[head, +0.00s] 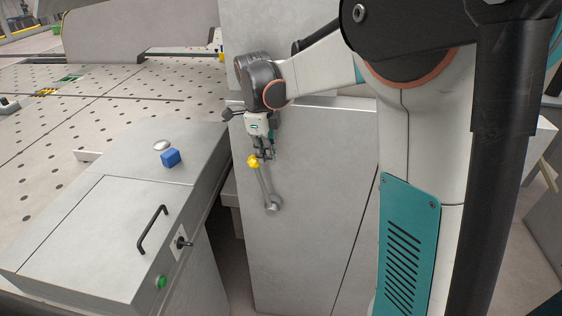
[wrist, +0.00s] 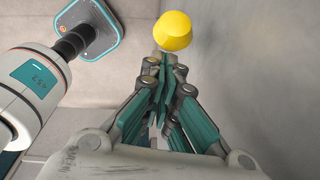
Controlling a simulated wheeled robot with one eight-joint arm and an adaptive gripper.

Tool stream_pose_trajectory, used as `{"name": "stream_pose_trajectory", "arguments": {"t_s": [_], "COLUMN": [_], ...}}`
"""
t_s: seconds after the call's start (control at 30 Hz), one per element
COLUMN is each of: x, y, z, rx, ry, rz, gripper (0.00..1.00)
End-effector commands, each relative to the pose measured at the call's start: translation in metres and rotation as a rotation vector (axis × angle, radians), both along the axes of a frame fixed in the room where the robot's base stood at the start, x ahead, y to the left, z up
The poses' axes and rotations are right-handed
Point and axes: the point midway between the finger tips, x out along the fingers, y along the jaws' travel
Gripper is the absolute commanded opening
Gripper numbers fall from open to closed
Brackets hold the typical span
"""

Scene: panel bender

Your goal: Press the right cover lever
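A grey lever arm (head: 263,187) with a yellow knob (head: 252,161) sits on the front face of the grey machine cabinet. It slants up and left from a round pivot (head: 273,204). The knob also shows in the wrist view (wrist: 173,31), just beyond the fingertips. My gripper (head: 264,155) points down beside the knob, close to the cabinet face. In the wrist view its fingers (wrist: 166,62) are together with nothing between them. I cannot tell whether the fingertips touch the knob. The lever arm is hidden in the wrist view.
A narrow gap separates box and cabinet.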

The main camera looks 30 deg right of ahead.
Motion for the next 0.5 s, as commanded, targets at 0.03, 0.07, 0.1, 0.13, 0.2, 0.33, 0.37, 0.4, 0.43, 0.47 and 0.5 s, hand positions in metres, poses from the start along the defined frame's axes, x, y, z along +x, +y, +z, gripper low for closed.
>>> {"name": "stream_pose_trajectory", "arguments": {"t_s": [0.03,0.07,0.1,0.13,0.2,0.33,0.37,0.4,0.43,0.47,0.5], "x": [0.007,0.011,0.016,0.019,0.027,0.039,0.042,0.045,0.047,0.049,0.051], "y": [0.008,0.012,0.018,0.023,0.034,0.052,0.056,0.060,0.064,0.066,0.070], "z": [-0.003,-0.003,-0.004,-0.006,-0.008,-0.015,-0.016,-0.018,-0.020,-0.021,-0.023], "rx": [0.007,0.009,0.009,0.010,0.010,0.010,0.010,0.010,0.010,0.010,0.011], "ry": [-0.004,-0.005,-0.004,-0.005,-0.005,-0.005,-0.005,-0.005,-0.005,-0.005,-0.004], "rz": [0.002,0.002,0.002,0.002,0.002,0.002,0.001,0.001,0.001,0.001,0.001], "gripper": [0.00,0.00,0.00,0.00,0.00,0.00,0.00,0.00,0.00,0.00,0.00]}}
